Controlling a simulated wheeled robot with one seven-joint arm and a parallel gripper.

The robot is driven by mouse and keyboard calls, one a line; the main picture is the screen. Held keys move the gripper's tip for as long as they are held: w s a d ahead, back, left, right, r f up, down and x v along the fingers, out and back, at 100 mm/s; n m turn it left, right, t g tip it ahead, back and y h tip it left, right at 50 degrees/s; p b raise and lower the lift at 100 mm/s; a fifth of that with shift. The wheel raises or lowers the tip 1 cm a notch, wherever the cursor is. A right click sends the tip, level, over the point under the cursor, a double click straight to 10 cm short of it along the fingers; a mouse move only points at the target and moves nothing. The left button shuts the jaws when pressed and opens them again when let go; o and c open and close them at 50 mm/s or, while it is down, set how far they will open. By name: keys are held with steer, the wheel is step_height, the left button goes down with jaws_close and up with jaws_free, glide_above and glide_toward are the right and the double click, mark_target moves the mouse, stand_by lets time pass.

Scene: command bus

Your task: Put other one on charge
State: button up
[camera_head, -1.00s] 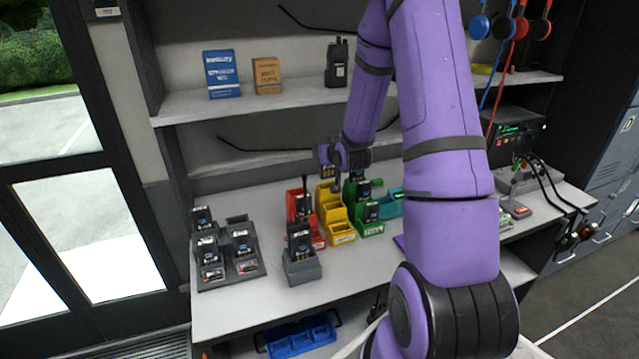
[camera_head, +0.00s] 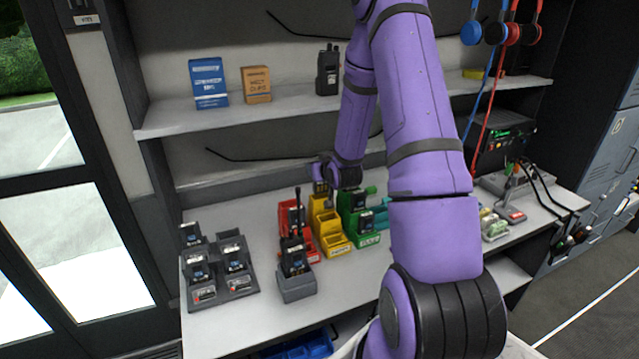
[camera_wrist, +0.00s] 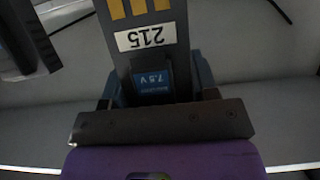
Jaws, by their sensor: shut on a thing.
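My gripper (camera_head: 324,181) is shut on a dark battery pack with yellow contacts, above the back of the yellow bin. In the wrist view the battery (camera_wrist: 152,50) shows a white "215" label and a blue "7.5 V" label, upside down, between my fingers (camera_wrist: 155,90). A grey multi-slot charger (camera_head: 222,293) stands at the left of the counter with several dark units in it. Its back right slot (camera_head: 230,236) looks empty. A smaller grey charger (camera_head: 297,285) in front of the red bin holds a dark unit.
Red (camera_head: 312,252), yellow (camera_head: 337,245) and green (camera_head: 368,239) bins stand mid-counter; red and green hold dark units. A handheld radio (camera_head: 327,72) and two boxes stand on the shelf above. Bare counter (camera_head: 350,280) lies in front of the bins.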

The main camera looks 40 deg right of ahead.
steer(key=shift+f, duration=2.25)
steer(key=shift+f, duration=0.15)
steer(key=o, duration=1)
steer(key=shift+c, duration=0.2)
